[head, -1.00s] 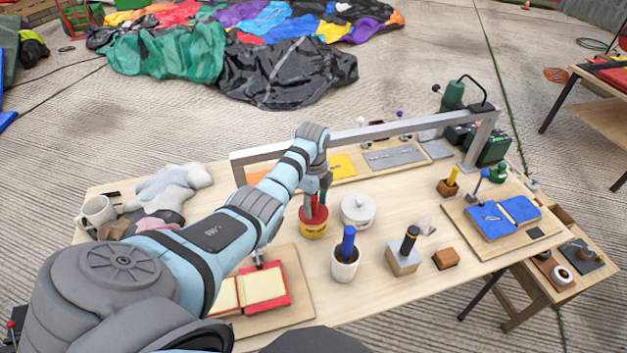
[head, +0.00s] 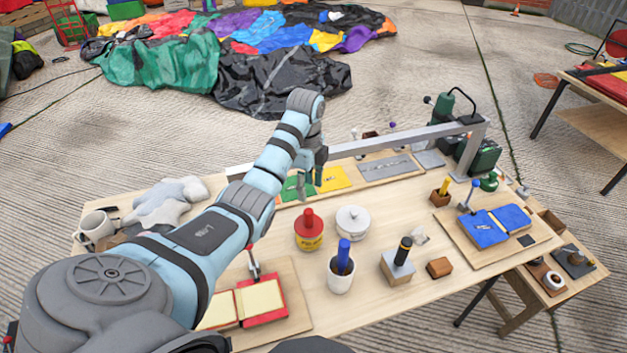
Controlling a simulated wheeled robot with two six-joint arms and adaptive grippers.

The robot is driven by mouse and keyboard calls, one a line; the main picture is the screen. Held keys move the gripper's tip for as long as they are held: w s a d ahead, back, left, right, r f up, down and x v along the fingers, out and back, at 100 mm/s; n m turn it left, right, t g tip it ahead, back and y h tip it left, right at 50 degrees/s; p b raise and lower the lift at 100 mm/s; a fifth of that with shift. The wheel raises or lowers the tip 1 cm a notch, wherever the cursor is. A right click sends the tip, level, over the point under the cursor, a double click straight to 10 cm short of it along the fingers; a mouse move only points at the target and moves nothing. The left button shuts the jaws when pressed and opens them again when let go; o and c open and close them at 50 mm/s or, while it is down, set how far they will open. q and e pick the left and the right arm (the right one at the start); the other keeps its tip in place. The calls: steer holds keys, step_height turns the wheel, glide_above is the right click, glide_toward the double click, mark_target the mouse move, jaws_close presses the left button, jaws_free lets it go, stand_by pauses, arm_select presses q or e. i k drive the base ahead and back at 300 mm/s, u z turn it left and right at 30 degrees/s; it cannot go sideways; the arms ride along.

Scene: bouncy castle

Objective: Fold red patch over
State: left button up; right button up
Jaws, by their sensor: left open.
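The red patch (head: 282,315) lies on a wooden board (head: 297,289) at the table's front left. Two cream panels (head: 260,298) show on it, with red edging along the right one, and it lies open and flat. Part of its left side is hidden behind my left arm. My left gripper (head: 311,188) is open and empty, raised above the table behind the red-topped tin (head: 309,230), well away from the patch. My right gripper is not in view.
A white lidded pot (head: 352,222), a white cup with a blue-handled tool (head: 341,277) and a wooden block with a black handle (head: 398,268) stand right of the patch. A metal rail (head: 400,138) spans the table's back. A blue patch (head: 497,222) lies on the right board.

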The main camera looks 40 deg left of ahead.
mark_target(225, 308)
steer(key=k, duration=2)
